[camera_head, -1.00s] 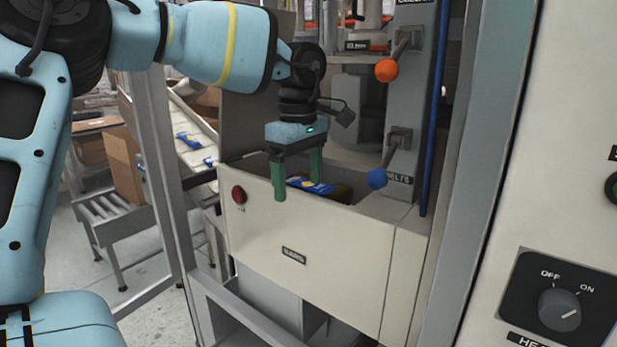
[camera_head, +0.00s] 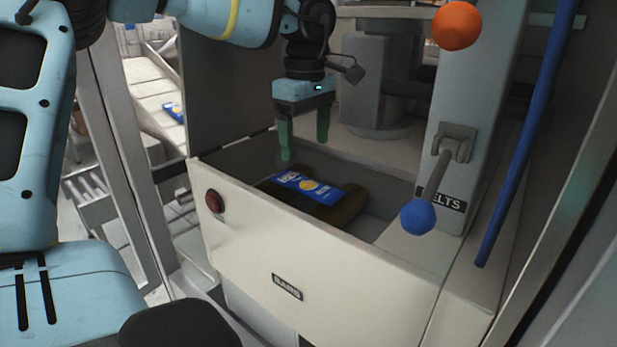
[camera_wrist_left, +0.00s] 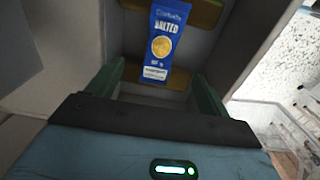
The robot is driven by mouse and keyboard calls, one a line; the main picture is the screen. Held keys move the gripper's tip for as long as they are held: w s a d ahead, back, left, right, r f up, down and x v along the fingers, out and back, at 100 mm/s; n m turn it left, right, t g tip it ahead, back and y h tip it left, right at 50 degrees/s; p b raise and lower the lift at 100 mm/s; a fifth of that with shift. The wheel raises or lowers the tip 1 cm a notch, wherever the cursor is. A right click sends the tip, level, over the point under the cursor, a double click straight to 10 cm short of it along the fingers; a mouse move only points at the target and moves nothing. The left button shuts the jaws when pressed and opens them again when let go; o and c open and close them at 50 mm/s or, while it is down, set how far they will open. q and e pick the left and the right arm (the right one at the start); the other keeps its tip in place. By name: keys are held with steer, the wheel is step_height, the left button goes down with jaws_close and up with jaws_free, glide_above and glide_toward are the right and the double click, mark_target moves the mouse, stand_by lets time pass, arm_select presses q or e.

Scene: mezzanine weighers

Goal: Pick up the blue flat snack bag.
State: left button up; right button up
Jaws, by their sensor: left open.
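The blue flat snack bag (camera_head: 309,188) has a yellow round picture and lies in an open cream bin (camera_head: 330,270), on top of dark brown items (camera_head: 345,207). My left gripper (camera_head: 304,150) is open and empty, pointing down over the back of the bin, above and behind the bag. In the left wrist view the bag (camera_wrist_left: 165,45) shows upright between and beyond the two green fingers (camera_wrist_left: 160,82), apart from them. It reads "SALTED". My right gripper is not in view.
A lever with a blue knob (camera_head: 418,217) stands at the bin's right, and one with an orange knob (camera_head: 456,25) is higher up. A red button (camera_head: 214,201) is on the bin's front. A conveyor (camera_head: 150,95) with another blue bag (camera_head: 174,112) is at left.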

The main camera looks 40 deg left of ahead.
mark_target(304, 181)
arm_select(q)
steer(key=shift+s+d+f, duration=0.1)
steer(key=shift+s+f, duration=0.05)
step_height(304, 181, down, 2)
steer(key=shift+f, duration=0.1)
steer(key=shift+a+f+p, duration=0.2)
steer(key=shift+f+p, duration=0.25)
steer(key=shift+f, duration=0.7)
steer(key=shift+a+f+p, duration=0.15)
steer(key=shift+f+p, duration=0.25)
steer(key=shift+f, duration=1)
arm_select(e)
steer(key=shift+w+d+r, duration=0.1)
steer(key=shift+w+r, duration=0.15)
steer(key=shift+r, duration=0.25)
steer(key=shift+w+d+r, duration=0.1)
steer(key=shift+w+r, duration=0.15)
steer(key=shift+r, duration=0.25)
arm_select(q)
steer(key=c, duration=1.1)
